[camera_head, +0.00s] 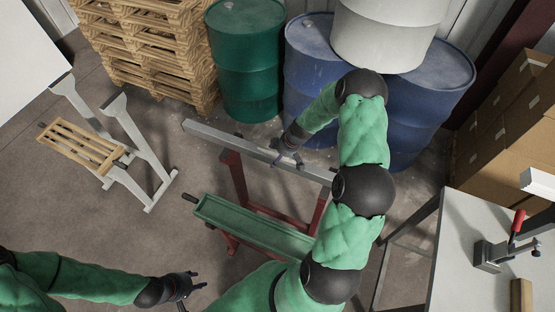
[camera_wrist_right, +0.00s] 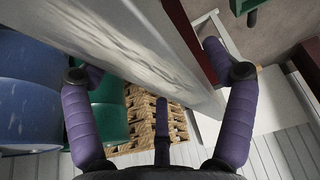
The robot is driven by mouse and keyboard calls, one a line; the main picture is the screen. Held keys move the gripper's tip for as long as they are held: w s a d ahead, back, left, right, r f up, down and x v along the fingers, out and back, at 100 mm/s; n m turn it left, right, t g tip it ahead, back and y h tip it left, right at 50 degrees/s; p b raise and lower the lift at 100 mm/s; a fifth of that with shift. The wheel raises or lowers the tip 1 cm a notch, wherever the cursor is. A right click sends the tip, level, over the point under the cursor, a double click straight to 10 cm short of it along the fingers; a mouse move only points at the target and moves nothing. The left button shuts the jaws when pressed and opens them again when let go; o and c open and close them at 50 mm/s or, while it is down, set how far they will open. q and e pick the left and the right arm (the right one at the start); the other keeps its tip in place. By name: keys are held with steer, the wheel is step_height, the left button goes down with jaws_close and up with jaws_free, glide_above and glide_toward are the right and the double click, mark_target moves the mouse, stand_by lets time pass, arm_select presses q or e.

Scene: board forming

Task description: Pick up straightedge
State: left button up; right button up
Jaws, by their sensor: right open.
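The straightedge appears to be the long grey bar (camera_head: 225,137) lying across the top of a red stand (camera_head: 239,180) in the head view. My right gripper (camera_head: 287,160) is at this bar, right of its middle. In the right wrist view the bar's broad pale face (camera_wrist_right: 165,45) runs between the spread purple fingers of my right gripper (camera_wrist_right: 150,75). The fingers are open around it; I cannot tell whether they touch it. My left gripper (camera_head: 198,282) is at the lower left over the floor, its fingers apart and empty.
A green tray-like trough (camera_head: 250,222) sits low on the stand. Green (camera_head: 247,70) and blue (camera_head: 310,65) drums and wooden pallets (camera_head: 145,50) stand behind. A grey-framed trestle with a slatted wooden piece (camera_head: 82,145) is left. A workbench (camera_head: 470,215) with a clamp is right.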

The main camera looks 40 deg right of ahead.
mark_target(276, 152)
jaws_close()
steer(key=shift+w+d+r, duration=0.1)
steer(key=shift+w+r, duration=0.05)
steer(key=shift+r, duration=0.45)
step_height(276, 152, up, 2)
steer(key=shift+r, duration=0.2)
steer(key=s+a+r+b, duration=0.1)
steer(key=s+a+r, duration=0.6)
steer(key=s+r, duration=0.2)
steer(key=shift+s+a+r, duration=0.3)
steer(key=shift+s+a, duration=0.1)
steer(key=shift+s, duration=1)
